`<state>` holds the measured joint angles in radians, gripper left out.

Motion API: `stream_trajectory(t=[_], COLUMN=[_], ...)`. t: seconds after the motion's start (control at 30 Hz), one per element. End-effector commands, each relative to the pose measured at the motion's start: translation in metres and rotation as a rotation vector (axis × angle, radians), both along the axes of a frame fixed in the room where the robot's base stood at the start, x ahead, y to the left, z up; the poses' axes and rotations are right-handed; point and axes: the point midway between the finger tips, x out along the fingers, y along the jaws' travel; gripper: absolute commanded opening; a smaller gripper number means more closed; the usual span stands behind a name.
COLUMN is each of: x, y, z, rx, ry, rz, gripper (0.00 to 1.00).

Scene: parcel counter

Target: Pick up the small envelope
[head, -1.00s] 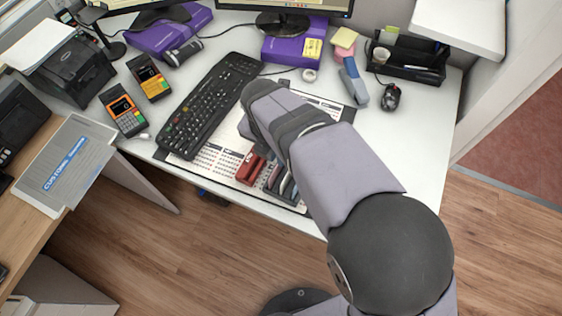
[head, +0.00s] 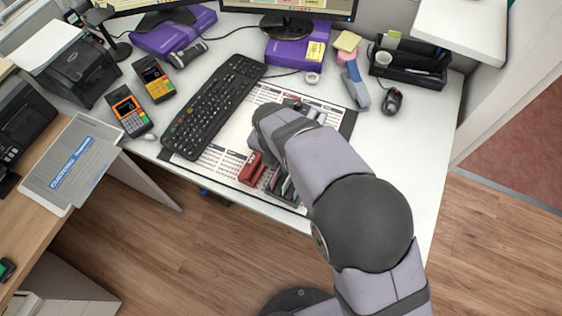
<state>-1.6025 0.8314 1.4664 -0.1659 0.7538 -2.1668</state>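I cannot pick out a small envelope in the head view; the arm may hide it. My gripper (head: 303,107) is mostly hidden behind my arm, with only a small dark part showing over the patterned desk mat (head: 345,125). Its fingertips are not clear, so I cannot tell whether it is open or shut, or whether it holds anything.
A black keyboard (head: 213,107) lies left of my arm. A red stapler-like item (head: 252,168) is on the mat's front part. A blue-grey dispenser (head: 356,88), mouse (head: 392,101) and black organiser (head: 410,70) stand right. Two card terminals (head: 128,110) (head: 153,78) are left.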

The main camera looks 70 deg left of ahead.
Motion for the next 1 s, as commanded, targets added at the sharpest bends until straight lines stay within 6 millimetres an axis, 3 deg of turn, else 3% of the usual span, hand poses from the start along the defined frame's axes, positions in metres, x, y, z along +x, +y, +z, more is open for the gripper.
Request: stream_trajectory(t=[0.37, 0.43, 0.83, 1.0], x=[0.001, 0.001, 0.001, 0.001], y=[0.001, 0.001, 0.001, 0.002], z=[-0.010, -0.010, -0.008, 0.005], rx=[0.002, 0.002, 0.003, 0.006], ry=[0.000, 0.000, 0.000, 0.000], rz=[-0.001, -0.001, 0.000, 0.001], gripper=[0.12, 0.00, 0.00, 0.00])
